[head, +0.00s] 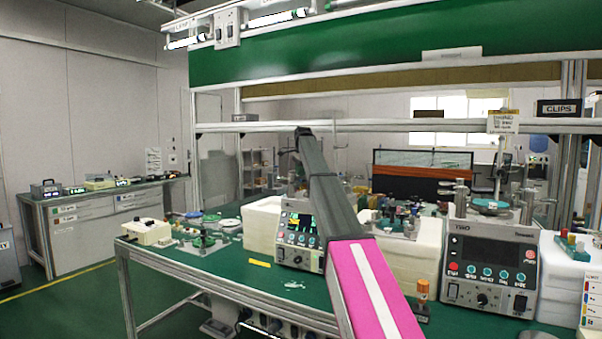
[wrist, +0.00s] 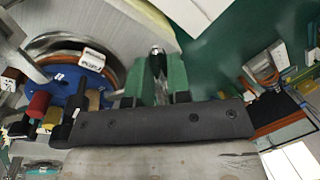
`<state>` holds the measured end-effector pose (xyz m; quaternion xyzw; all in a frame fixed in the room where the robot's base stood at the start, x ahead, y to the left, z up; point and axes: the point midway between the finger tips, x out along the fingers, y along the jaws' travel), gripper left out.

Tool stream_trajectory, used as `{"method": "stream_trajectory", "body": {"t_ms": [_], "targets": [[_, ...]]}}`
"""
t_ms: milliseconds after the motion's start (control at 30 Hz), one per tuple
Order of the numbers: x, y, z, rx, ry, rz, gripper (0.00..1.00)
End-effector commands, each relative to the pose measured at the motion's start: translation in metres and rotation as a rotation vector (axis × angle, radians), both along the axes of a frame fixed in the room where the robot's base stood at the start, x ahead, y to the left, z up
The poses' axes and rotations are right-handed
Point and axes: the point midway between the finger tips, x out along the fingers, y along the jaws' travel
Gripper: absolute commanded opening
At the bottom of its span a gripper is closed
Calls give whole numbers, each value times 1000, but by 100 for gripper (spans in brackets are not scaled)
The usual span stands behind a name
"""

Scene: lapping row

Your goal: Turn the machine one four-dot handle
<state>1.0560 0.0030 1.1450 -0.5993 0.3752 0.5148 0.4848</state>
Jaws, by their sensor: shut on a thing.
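In the wrist view my gripper (wrist: 157,82) has its two green fingers close together around a slim, shiny metal piece (wrist: 157,58), which looks like a handle. Its lower part is hidden between the fingers, and no dot marks can be read on it. In the head view a machine with a lit screen and teal knobs (head: 299,236) stands left of my arm, partly covered by it. It is probably machine one, as the machine on the right (head: 490,268) reads "TWO". My gripper cannot be made out in the head view.
In the wrist view a blue round part (wrist: 75,88) with a red knob (wrist: 39,102) and a yellow knob (wrist: 52,117) lies close left of the fingers. In the head view an orange-topped bottle (head: 422,296) stands before machine two. The green bench front (head: 215,262) is mostly clear.

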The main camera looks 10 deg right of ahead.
Motion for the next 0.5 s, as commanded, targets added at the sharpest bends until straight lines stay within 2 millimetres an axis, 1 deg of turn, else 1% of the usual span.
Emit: {"method": "stream_trajectory", "body": {"t_ms": [500], "targets": [[28, 3, 1, 0, -1, -475, 0]]}}
